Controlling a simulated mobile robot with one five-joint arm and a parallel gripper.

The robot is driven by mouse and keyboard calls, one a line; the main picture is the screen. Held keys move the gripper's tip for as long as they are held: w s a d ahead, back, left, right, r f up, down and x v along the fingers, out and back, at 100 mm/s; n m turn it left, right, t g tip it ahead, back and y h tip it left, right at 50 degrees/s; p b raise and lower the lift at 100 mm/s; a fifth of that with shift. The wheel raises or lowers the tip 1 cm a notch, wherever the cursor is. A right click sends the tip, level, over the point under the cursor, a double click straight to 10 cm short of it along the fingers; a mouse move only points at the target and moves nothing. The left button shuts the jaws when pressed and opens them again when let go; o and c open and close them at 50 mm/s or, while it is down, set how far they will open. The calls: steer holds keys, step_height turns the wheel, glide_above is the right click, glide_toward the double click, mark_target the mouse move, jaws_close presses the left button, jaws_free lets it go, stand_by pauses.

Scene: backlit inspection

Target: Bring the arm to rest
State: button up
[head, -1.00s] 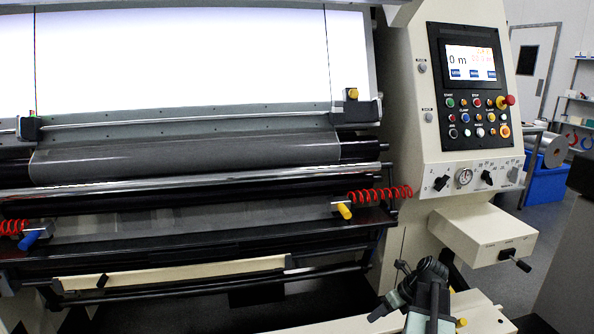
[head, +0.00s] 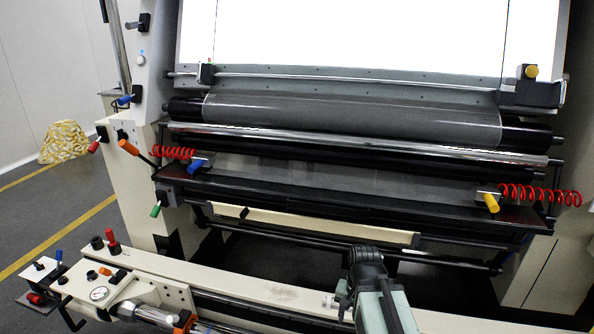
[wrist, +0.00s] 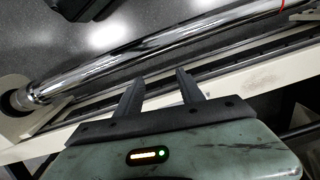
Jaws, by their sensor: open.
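My gripper (wrist: 160,88) is open and empty in the wrist view, its two dark fingers apart. Below the fingers is a cream rail with a dark slot, and a shiny metal roller (wrist: 150,48) lies beyond them. In the head view my arm rises at the bottom, right of centre, in front of the machine's cream front beam (head: 260,293). The fingertips cannot be made out there.
The inspection machine with its bright backlit panel (head: 350,40) fills the middle. Red coiled hoses (head: 540,194) hang at both sides. A control block with a gauge (head: 99,294) sits at lower left. Open floor (head: 60,205) lies left, with a patterned bundle (head: 64,142).

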step_height(320, 180, up, 25)
steer(key=d+n+p, duration=0.1)
steer(key=n+p, duration=0.3)
steer(key=p, duration=2)
steer(key=shift+p, duration=0.4)
steer(key=shift+s+f, duration=0.1)
steer(key=shift+c, duration=1)
steer(key=shift+a, duration=0.1)
